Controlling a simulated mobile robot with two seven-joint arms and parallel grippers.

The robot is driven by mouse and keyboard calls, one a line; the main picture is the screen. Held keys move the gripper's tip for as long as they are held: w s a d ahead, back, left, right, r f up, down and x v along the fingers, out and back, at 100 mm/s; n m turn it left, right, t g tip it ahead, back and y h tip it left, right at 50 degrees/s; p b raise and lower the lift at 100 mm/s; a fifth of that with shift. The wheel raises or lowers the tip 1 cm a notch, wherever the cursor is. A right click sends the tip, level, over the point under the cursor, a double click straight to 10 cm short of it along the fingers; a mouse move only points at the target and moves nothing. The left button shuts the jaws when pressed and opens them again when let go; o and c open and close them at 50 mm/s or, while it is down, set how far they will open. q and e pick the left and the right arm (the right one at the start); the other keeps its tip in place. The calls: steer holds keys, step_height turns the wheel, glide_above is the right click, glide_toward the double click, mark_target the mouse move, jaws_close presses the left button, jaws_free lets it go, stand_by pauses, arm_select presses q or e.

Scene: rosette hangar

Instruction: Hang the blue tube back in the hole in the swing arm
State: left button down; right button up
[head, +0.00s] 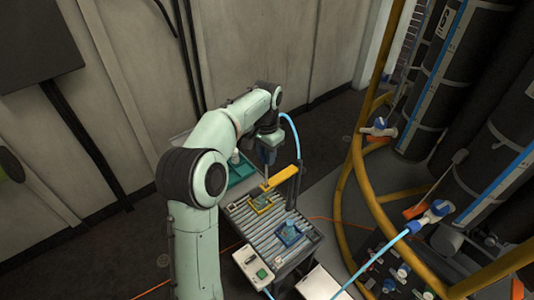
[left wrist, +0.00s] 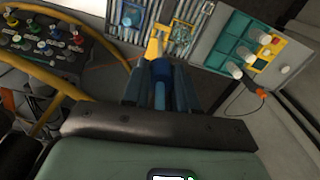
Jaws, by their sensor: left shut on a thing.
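My left gripper (head: 267,158) comes down over the roller table in the head view. It is shut on the blue tube, which shows as a dark blue cylinder (left wrist: 161,72) between the fingers in the left wrist view. The yellow swing arm (head: 284,177) sits on a dark post just below and to the right of the gripper. It also shows in the left wrist view (left wrist: 152,49), just beyond the fingertips. The hole in it cannot be made out. Whether the tube touches the arm cannot be told. My right gripper is not in view.
The roller table (head: 247,222) carries a yellow-framed piece (head: 261,204) and a blue piece (head: 289,233). A teal tray (head: 240,170) stands behind it. A control box (head: 253,264) is at its front. A curved yellow rail (head: 344,205) and dark cylinders stand at the right.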

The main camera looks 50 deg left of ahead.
arm_select(q)
steer(key=shift+f, duration=0.15)
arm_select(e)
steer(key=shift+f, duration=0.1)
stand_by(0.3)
arm_select(q)
steer(key=shift+f+b, duration=0.3)
steer(key=shift+f, duration=0.55)
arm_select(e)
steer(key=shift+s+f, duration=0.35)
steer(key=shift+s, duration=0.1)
arm_select(q)
steer(key=shift+f, duration=0.15)
steer(key=shift+f+b, duration=0.85)
steer(key=shift+f, duration=1.3)
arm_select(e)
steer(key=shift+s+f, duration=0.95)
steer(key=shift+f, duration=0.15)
arm_select(q)
steer(key=shift+f, duration=0.1)
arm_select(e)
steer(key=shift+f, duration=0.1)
